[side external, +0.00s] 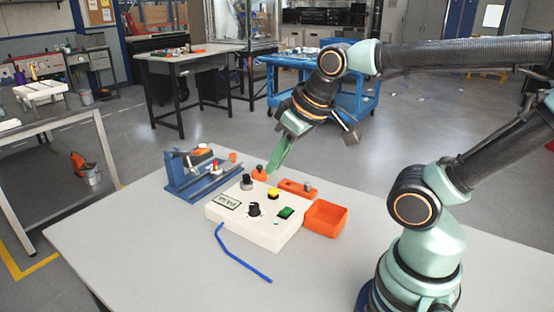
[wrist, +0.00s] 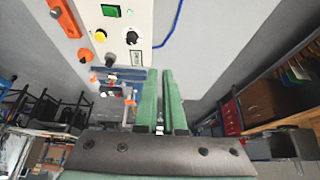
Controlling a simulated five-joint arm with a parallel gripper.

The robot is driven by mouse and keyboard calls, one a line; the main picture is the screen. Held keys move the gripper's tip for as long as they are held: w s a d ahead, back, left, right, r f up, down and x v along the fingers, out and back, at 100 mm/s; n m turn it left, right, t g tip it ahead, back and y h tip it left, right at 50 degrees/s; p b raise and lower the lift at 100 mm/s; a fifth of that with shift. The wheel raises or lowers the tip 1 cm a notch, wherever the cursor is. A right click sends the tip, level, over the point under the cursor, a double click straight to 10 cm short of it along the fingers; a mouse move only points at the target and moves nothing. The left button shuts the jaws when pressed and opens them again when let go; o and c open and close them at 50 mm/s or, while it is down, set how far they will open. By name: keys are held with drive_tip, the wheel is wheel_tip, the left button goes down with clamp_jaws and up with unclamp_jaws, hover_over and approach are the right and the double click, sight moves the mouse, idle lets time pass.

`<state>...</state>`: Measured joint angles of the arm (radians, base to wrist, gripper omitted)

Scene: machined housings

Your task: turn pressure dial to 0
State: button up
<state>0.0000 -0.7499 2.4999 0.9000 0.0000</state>
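A white control box (side external: 262,230) lies on the table. On its top are a black knob with a white mark (side external: 253,209), a grey-and-black knob (side external: 247,183), a yellow button (side external: 273,194), a green switch (side external: 286,212) and a small display (side external: 227,201). The wrist view shows the marked knob (wrist: 132,38) and the other knob (wrist: 110,59) to the left of my fingers. I cannot read which one is the pressure dial, nor its setting. My gripper (side external: 270,172) is above the box's far edge, apart from both knobs. Its green fingers (wrist: 160,70) stand a narrow gap apart, with nothing seen held.
A blue fixture (side external: 195,175) is behind left, with orange parts (side external: 297,188) behind the box. A blue rod (side external: 240,257) lies in front. The table's left front is clear.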

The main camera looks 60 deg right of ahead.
drive_tip(key=o, duration=0.5)
drive_tip(key=shift+w, duration=0.1)
drive_tip(key=o, duration=0.3)
drive_tip(key=shift+w+d, duration=0.15)
drive_tip(key=shift+w, duration=0.1)
drive_tip(key=n+g, duration=0.3)
drive_tip(key=g, duration=0.3)
hover_over(253, 204)
wheel_tip(253, 204, down, 8)
wheel_tip(253, 204, down, 12)
drive_tip(key=shift+s+r, duration=0.1)
drive_tip(key=shift+m, duration=0.3)
clamp_jaws()
